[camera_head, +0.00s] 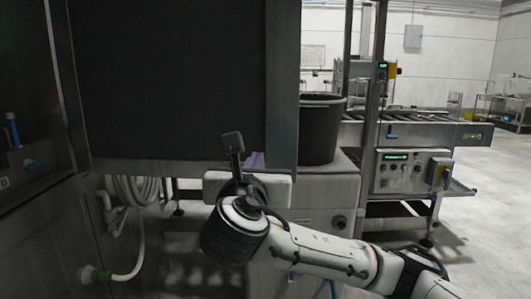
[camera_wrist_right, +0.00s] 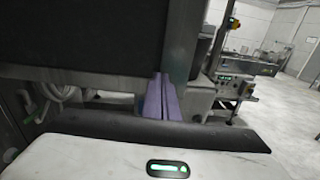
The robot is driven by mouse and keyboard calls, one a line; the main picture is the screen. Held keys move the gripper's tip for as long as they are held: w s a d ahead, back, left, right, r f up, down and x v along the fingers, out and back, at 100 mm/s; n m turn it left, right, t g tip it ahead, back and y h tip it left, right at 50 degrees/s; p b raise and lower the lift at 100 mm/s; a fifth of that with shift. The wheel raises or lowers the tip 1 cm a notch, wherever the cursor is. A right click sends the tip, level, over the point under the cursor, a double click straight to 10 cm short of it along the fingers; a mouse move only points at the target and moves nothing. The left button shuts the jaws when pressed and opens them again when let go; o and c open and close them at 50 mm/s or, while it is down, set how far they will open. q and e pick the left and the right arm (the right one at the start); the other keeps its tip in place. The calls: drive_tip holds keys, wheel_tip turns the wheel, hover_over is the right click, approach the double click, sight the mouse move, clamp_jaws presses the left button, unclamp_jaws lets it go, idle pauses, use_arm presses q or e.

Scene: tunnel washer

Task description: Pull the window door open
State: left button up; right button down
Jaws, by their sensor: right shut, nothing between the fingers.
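The window door (camera_head: 170,80) is a large dark pane with a metal edge on its right side, filling the upper left of the head view. It also fills the upper left of the wrist view (camera_wrist_right: 80,40). Whether it stands ajar I cannot tell. My right gripper (camera_head: 254,160) is at the pane's lower right corner, its purple fingers mostly hidden behind the white gripper body. In the wrist view the purple fingers (camera_wrist_right: 163,82) are together and empty, pointing toward the door's lower right edge. Contact with it cannot be told. My left gripper is not in view.
A black bin (camera_head: 321,130) stands on a metal unit just right of the door. A roller conveyor (camera_head: 400,116) and a control box (camera_head: 398,170) are farther right. A coiled white hose (camera_head: 138,188) hangs below left. Floor at the right (camera_head: 490,200) is clear.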

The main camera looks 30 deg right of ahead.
approach(267, 136)
drive_tip(key=x, duration=0.6)
drive_tip(key=shift+w+b, duration=0.2)
drive_tip(key=shift+b, duration=0.1)
drive_tip(key=shift+d, duration=0.1)
